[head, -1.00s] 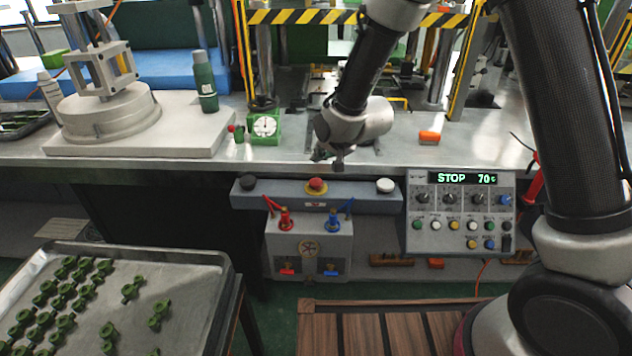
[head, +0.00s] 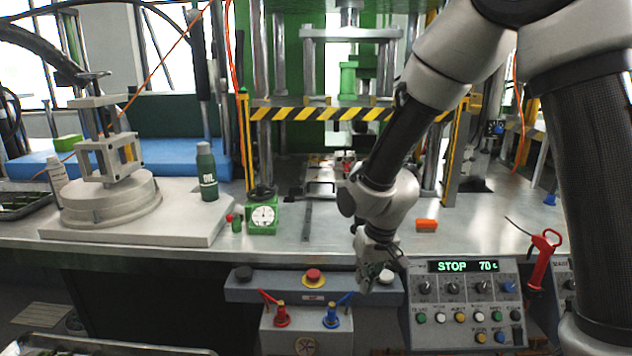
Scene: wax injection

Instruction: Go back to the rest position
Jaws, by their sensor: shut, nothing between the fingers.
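My gripper (head: 371,284) hangs at the end of my arm, pointing down at the front edge of the machine bench. It is shut and empty. In the picture it is just left of the white button (head: 388,277) and overlaps the right part of the grey button bar (head: 345,290). I cannot tell how far it is from the bar. My arm comes down from the upper right, in front of the machine.
The control panel (head: 468,323) reads STOP 70 and stands close to the right of my gripper. A red button (head: 313,276), a gauge (head: 264,216), an orange block (head: 426,225) and a green bottle (head: 207,172) are around. The steel bench top (head: 330,249) is partly clear.

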